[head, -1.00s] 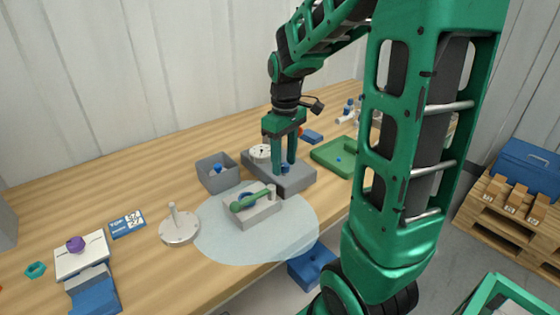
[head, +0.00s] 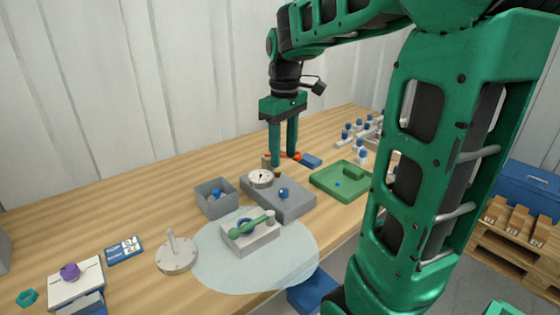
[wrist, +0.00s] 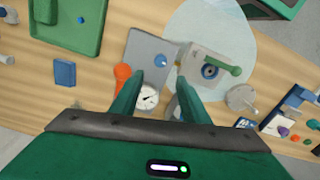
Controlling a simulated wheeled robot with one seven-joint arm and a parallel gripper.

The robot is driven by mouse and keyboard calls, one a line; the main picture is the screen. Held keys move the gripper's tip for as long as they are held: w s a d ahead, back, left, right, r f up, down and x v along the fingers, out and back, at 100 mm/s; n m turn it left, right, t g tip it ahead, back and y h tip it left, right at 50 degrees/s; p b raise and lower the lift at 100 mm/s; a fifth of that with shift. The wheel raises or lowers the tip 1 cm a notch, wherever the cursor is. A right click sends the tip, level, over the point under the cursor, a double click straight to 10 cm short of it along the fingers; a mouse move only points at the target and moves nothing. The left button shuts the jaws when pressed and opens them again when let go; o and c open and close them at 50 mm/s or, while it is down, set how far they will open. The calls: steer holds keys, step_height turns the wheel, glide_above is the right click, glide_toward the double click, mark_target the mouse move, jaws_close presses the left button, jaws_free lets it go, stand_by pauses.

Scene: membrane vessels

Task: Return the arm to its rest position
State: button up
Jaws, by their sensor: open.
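My green arm (head: 440,170) stands raised on the right of the head view and reaches over the bench. My gripper (head: 283,160) points down above the back of the grey gauge block (head: 292,205). Its two fingers are apart with nothing between them. In the wrist view the fingers (wrist: 160,98) reach over the same block, beside the round white dial (wrist: 147,97). A blue knob (head: 284,193) sits on the block, clear of the fingers.
A clamp fixture with a green handle (head: 250,226) stands on a pale round mat (head: 215,270). A grey bin (head: 215,205), a white post on a disc (head: 176,255) and a green tray (head: 335,185) stand nearby. Wooden bench shows bare at the back left.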

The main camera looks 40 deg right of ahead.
stand_by(0.5)
steer(key=s+f+m, duration=0.4)
steer(key=s, duration=0.6)
steer(key=s+f+m, duration=0.5)
steer(key=s, duration=0.6)
steer(key=shift+s+a+f, duration=0.25)
steer(key=shift+a, duration=0.1)
steer(key=shift+w, duration=0.15)
steer(key=shift+w+f, duration=0.25)
steer(key=shift+w, duration=0.25)
stand_by(1.4)
